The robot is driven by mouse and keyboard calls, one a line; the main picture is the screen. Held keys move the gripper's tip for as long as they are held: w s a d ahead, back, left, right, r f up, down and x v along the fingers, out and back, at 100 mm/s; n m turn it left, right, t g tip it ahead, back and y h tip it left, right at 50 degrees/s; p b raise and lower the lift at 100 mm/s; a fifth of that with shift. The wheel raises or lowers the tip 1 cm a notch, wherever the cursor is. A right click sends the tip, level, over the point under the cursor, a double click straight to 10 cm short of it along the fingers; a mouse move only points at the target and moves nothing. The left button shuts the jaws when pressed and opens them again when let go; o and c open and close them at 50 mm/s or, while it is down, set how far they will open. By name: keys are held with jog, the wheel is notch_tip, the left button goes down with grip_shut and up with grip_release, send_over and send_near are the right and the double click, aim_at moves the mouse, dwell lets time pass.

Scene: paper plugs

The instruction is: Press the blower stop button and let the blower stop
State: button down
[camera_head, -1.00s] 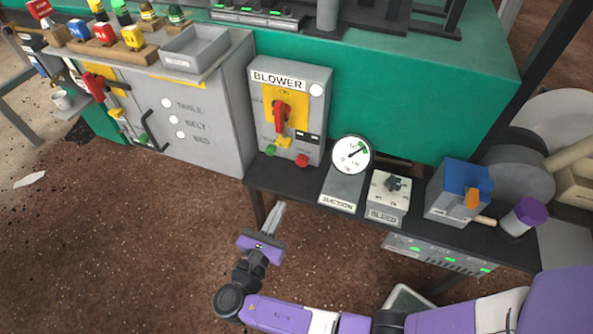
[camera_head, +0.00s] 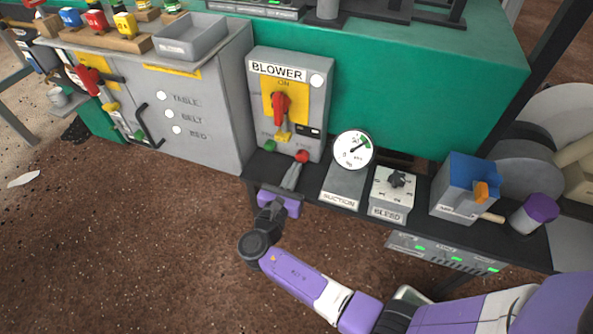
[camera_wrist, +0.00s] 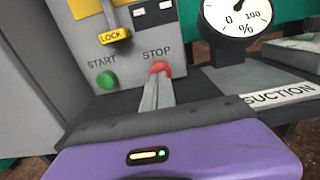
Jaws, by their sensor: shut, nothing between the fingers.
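The grey blower box (camera_head: 316,110) stands on the dark shelf, with a red rotary handle (camera_head: 280,105) on a yellow plate. The red stop button (camera_head: 302,156) is low on its front, right of the green start button (camera_head: 269,146). My gripper (camera_head: 294,172) is shut and empty, with its tips just in front of the stop button. In the wrist view the closed fingers (camera_wrist: 156,85) overlap the lower part of the red stop button (camera_wrist: 160,67). I cannot tell whether they touch it. The green start button (camera_wrist: 107,80) is clear to the left.
The suction gauge (camera_head: 353,150) stands right of the blower box, followed by the bleed valve block (camera_head: 392,192) and a blue box (camera_head: 462,185). The grey cabinet (camera_head: 205,115) is to the left. The dark shelf edge (camera_head: 410,230) lies below; the floor in front is open.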

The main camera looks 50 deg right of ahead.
jog(key=shift+w+d, duration=0.25)
jog(key=shift+d, duration=0.45)
